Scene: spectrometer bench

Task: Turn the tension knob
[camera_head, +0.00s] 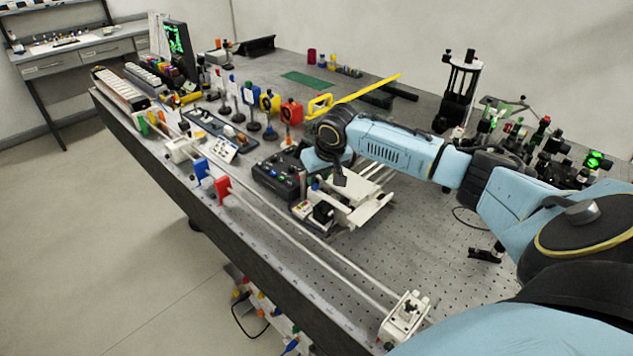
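My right arm reaches in from the right across the bench, and its dark gripper (340,178) points down over the middle of the bench. It is above or beside a cream-coloured device (358,204) with flat plates. The gripper is small and partly hidden by my wrist, so I cannot tell whether its fingers are open or touch anything. A black control box (278,172) with several small knobs stands just left of the gripper. I cannot make out for certain which knob is the tension knob. My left gripper is not in view.
A long rail (300,238) runs along the bench's front edge, carrying a red plate (222,188) and a blue plate (201,168). Coloured optics on posts, including a red mount (291,112), stand behind the box. Clear perforated bench top (425,245) lies right of the cream device.

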